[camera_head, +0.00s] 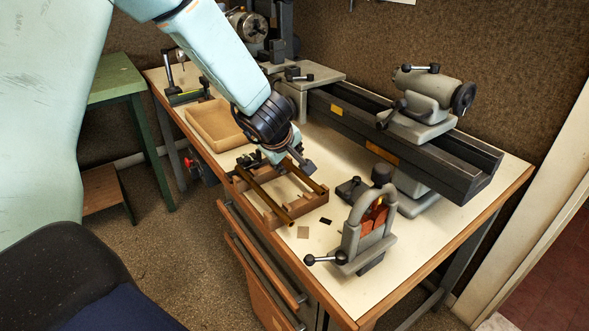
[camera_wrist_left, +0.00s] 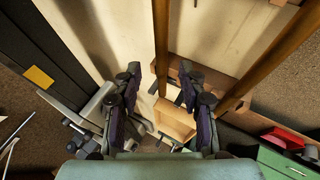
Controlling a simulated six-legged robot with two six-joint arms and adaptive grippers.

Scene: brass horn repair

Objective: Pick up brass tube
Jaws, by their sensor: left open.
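Two long brass tubes lie across a wooden rack (camera_head: 243,176) on the workbench. One tube (camera_head: 264,194) runs along the rack's near-left side and the other (camera_head: 306,178) along its far-right side. In the left wrist view one tube (camera_wrist_left: 160,42) runs up the middle, in line with the gap between the fingers, and the other tube (camera_wrist_left: 268,62) slants off to the right. My left gripper (camera_head: 296,162) is above the rack's far end, by the far-right tube. Its fingers (camera_wrist_left: 160,72) are apart with nothing held. My right gripper is out of view.
A shallow cardboard-coloured tray (camera_head: 214,125) stands behind the rack. A grey vise (camera_head: 362,232) with orange jaws stands in front right, and a lathe (camera_head: 400,130) runs along the back. Small flat pieces (camera_head: 303,232) lie right of the rack. The bench's front right is mostly clear.

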